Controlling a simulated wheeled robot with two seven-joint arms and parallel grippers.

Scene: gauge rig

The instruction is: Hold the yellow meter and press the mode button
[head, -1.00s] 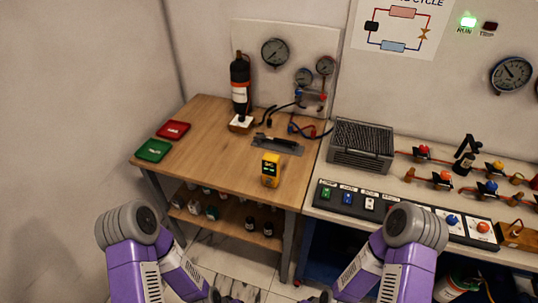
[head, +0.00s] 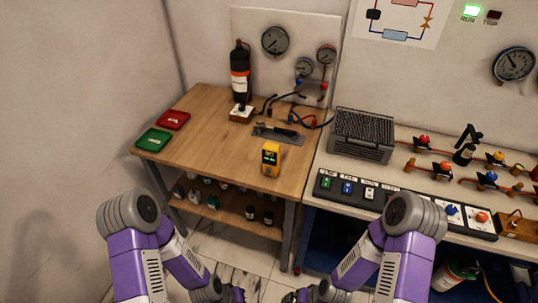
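The yellow meter (head: 271,158) stands upright near the front edge of the wooden table (head: 205,130), its dark screen facing me. The mode button is too small to make out. Both my purple arms show at the bottom of the head view, below and in front of the table. Their forearms reach inward toward the bottom middle. The grippers themselves are cut off by the lower edge of the picture. Nothing of mine touches the meter.
A red pad (head: 173,120) and a green pad (head: 153,140) lie at the table's left. A black cylinder (head: 240,75) and a grey tray (head: 278,133) are behind the meter. The bench on the right holds a switch panel (head: 370,205) and a finned grey unit (head: 362,135).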

